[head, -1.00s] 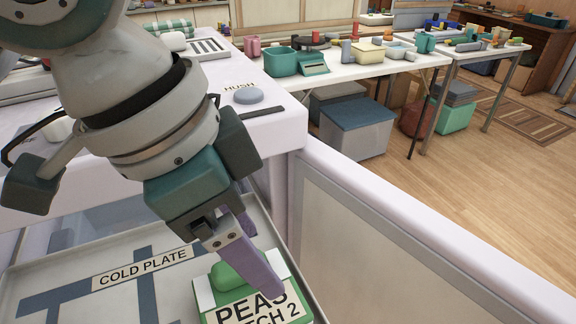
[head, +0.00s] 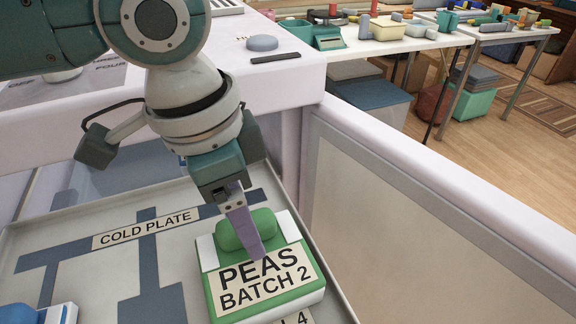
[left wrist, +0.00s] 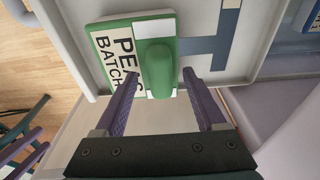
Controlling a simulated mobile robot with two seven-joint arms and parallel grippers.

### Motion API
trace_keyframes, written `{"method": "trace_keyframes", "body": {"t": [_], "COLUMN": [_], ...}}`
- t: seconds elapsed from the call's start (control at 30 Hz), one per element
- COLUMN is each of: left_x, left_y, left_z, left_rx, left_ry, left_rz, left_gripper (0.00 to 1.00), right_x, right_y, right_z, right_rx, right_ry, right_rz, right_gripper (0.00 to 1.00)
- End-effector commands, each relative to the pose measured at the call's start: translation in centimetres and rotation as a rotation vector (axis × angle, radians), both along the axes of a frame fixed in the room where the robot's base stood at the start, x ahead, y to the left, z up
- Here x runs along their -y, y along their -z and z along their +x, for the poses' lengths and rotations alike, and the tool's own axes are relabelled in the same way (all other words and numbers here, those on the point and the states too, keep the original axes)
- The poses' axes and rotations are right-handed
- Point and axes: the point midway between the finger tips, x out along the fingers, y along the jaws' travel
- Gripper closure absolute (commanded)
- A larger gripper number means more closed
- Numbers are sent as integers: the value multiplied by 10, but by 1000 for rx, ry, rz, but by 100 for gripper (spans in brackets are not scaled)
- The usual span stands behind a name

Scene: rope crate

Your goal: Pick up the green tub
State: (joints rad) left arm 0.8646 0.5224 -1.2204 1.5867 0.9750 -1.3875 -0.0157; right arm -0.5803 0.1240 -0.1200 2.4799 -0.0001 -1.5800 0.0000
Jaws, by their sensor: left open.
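The green tub (head: 262,290) has a white lid with a rounded green handle and a label reading "PEAS BATCH 2". It sits on the tray marked "COLD PLATE" (head: 110,277), near the tray's right side. My left gripper (head: 258,245) is over the tub, with a purple finger in front of the handle in the head view. In the left wrist view, my left gripper (left wrist: 160,84) is open, with its two purple fingers on either side of the tub's green handle (left wrist: 158,66). Whether the fingers touch the handle I cannot tell. My right gripper is not in view.
A blue and white tub (head: 40,313) stands at the tray's lower left. A pale wall (head: 400,215) runs along the right side. A counter behind holds a grey puck (head: 262,43). Farther tables carry various containers.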

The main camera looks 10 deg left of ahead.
Motion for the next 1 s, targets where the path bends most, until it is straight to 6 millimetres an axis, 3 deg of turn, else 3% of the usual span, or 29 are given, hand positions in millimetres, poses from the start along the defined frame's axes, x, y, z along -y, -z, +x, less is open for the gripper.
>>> {"method": "trace_keyframes", "body": {"t": [0.1,0.33,1.0], "left_x": [1,1,1], "left_y": [11,11,11], "left_z": [1,1,1], "left_rx": [1,1,1], "left_ry": [0,0,1], "left_rz": [-1,-1,-1], "left_gripper": [28,28,100], "right_x": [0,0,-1], "right_y": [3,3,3], "right_z": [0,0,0], "right_rx": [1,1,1], "right_ry": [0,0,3], "right_rz": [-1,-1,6], "right_gripper": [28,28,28]}}
